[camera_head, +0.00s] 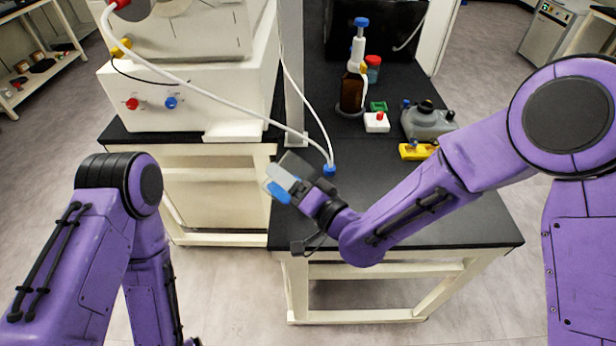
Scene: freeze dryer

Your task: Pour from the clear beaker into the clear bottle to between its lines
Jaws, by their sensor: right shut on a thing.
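My right gripper (283,186) is over the left front edge of the black bench top (420,222), pointing left. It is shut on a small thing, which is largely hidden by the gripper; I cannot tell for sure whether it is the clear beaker. Pale and blue parts show at the gripper's end. I cannot make out a clear bottle with lines. A small blue piece (329,170) stands at the end of a white tube, just right of the gripper. My left arm hangs at the left, and its gripper is out of view.
A brown bottle (352,92) with a dispenser, a red-lidded jar (373,68), a white box (376,123), a grey canister (428,122) and a yellow piece (416,151) stand farther back. A white machine (190,95) fills the left bench. A grey post (293,75) rises between.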

